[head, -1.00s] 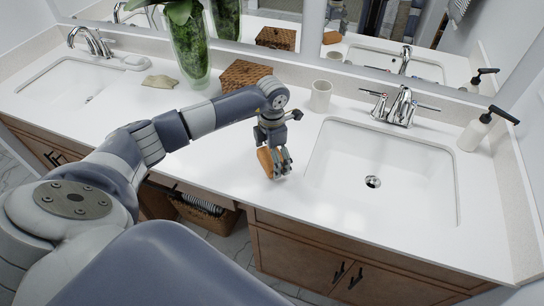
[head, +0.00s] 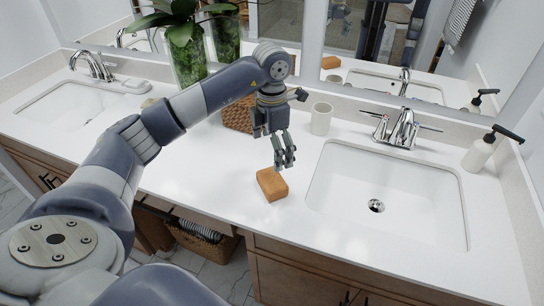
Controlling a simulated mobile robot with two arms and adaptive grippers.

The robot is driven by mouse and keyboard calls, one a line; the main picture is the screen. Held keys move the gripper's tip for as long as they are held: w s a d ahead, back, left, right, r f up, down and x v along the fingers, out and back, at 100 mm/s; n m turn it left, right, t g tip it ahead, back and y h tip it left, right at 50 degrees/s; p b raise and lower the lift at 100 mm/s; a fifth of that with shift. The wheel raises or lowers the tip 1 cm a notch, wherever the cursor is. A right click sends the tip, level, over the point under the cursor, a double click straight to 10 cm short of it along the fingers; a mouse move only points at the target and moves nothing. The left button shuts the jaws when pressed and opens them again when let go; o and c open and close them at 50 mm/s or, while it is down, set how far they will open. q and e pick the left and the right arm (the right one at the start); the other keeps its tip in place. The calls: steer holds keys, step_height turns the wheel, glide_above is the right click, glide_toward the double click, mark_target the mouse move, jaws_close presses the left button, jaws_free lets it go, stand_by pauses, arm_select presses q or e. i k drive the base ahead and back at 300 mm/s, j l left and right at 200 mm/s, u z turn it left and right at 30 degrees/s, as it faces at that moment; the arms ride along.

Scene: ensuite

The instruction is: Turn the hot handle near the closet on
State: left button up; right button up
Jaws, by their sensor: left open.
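The right-hand chrome faucet (head: 402,130) stands behind the right sink, with one lever handle (head: 376,115) on its left and another (head: 427,127) on its right. A second chrome faucet (head: 92,66) stands behind the left sink at the far left. No closet can be made out, and no hot or cold marks are readable. My left gripper (head: 284,160) is open and empty, pointing down over the counter, left of the right sink and away from both faucets. An orange-brown block (head: 271,184) lies on the counter just below its fingertips. My right gripper is not in view.
A white cup (head: 321,118) stands between my left gripper and the right faucet. A soap dispenser (head: 478,153) is right of the faucet. A woven box (head: 237,116) and a plant vase (head: 188,62) stand behind my arm. The right sink basin (head: 390,190) is empty.

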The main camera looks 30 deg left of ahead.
mark_target(385, 118)
steer(key=i+j+z, duration=0.1)
steer(key=i+z, duration=0.2)
steer(key=z, duration=0.15)
steer(key=i+j+z, duration=0.15)
steer(key=i+z, duration=0.15)
steer(key=z, duration=0.15)
